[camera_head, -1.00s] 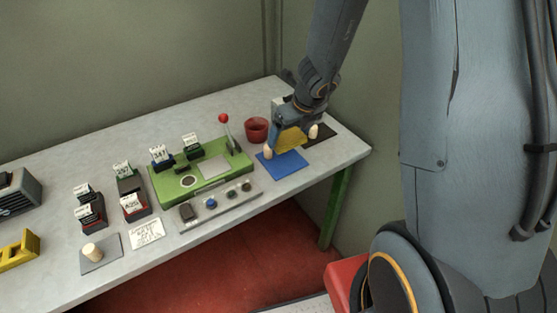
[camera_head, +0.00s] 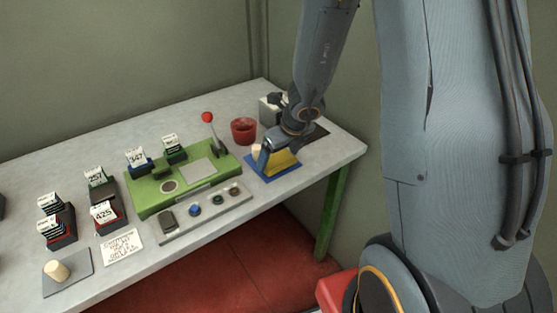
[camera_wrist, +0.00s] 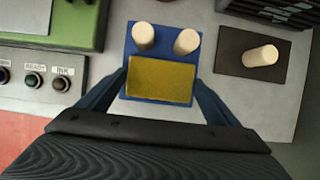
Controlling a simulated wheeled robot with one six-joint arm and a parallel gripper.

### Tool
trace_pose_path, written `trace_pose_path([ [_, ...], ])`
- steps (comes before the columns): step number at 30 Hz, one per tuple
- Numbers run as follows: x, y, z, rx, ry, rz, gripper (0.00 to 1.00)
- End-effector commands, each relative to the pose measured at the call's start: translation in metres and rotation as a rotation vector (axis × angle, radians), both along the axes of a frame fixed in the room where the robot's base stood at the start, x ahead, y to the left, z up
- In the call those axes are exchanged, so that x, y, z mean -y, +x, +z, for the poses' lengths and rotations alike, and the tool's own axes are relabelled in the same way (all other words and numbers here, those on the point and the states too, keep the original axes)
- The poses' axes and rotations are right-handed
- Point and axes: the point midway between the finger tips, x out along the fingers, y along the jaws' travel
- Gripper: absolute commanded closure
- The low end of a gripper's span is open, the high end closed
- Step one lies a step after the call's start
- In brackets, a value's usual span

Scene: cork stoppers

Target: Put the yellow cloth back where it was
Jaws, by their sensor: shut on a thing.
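The yellow cloth (camera_head: 286,161) is a flat rectangle, held between the two fingers of my gripper (camera_head: 272,152). In the wrist view the cloth (camera_wrist: 161,82) fills the space between the fingers of my gripper (camera_wrist: 160,88). It is over the front part of the blue mat (camera_wrist: 134,47) and covers part of it; I cannot tell whether it touches the mat. The blue mat (camera_head: 262,175) is near the table's right end. Two cork stoppers, one at left (camera_wrist: 144,36) and one at right (camera_wrist: 187,41), are on the mat just beyond the cloth.
A dark mat (camera_wrist: 231,62) with another cork (camera_wrist: 261,56) lies to the right. A red cup (camera_head: 244,130) and a green machine (camera_head: 150,205) with a red-knobbed lever (camera_head: 210,125) stand left of my gripper. A button panel (camera_head: 178,226) lies in front of the machine. Table's front edge is close.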

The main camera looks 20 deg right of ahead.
Motion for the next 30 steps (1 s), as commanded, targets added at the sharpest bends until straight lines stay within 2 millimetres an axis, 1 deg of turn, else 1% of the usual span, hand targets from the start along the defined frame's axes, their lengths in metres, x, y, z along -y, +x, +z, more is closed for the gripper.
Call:
trace_pose_path([
  [8,0.000,0.000,0.000,0.000,0.000,0.000,0.33],
  [14,0.000,0.000,-0.005,0.000,0.000,0.000,0.33],
  [15,0.000,0.000,-0.004,0.000,0.000,0.000,0.08],
  [16,0.000,0.000,-0.004,0.000,0.000,0.000,0.03],
  [17,0.000,0.000,-0.004,0.000,0.000,0.000,0.00],
  [26,0.000,0.000,-0.001,0.000,0.000,0.000,0.00],
  [28,0.000,-0.001,0.003,0.000,0.000,0.000,0.00],
  [30,0.001,-0.004,0.012,0.001,-0.001,0.000,0.00],
])
